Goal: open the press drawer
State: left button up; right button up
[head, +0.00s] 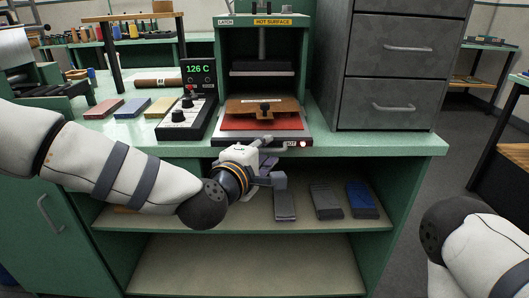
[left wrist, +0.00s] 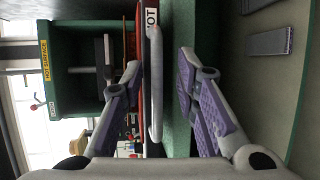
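The press (head: 303,70) is a green frame with "LATCH" and "HOT SURFACE" labels, standing on the green counter. Its drawer (head: 235,124) carries a red pad with a brown piece and a dark knob on it. The drawer front, with a "HOT" label, is at the counter's front edge. My left gripper (head: 273,166) is just in front of and below it. In the left wrist view the pale bar handle (left wrist: 155,85) runs between the spread, purple-padded fingers of this gripper (left wrist: 162,70), with gaps at both sides. My right gripper is out of the head view.
A control box reading 126 C (head: 198,72) stands left of the press, beside coloured blocks (head: 132,107). A grey drawer cabinet (head: 395,75) stands at right. Below the counter, a shelf (head: 240,217) holds grey and blue blocks.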

pick_arm(q)
jog(key=v, duration=1.2)
jog(key=s+a+f+m+g+y+p, duration=0.1)
jog(key=s+f+m+g, duration=0.25)
jog(key=s+f, duration=0.55)
jog(key=s+a+f+m+g, duration=0.1)
jog(key=s+f+m+g, duration=0.3)
jog(key=f, duration=0.9)
jog(key=s+a+f+m+g+y, duration=0.1)
jog(key=s+a+f+m+g, duration=0.1)
jog(key=s+a, duration=0.3)
jog(key=s+a+f+m+g+y+p, duration=0.1)
jog(key=s+a+f+g, duration=0.3)
jog(key=s, duration=1)
jog(key=s+a+f+m+g+y, duration=0.3)
jog(key=s+a+f, duration=0.1)
jog(key=s+a, duration=0.3)
jog(key=shift+s, duration=1.15)
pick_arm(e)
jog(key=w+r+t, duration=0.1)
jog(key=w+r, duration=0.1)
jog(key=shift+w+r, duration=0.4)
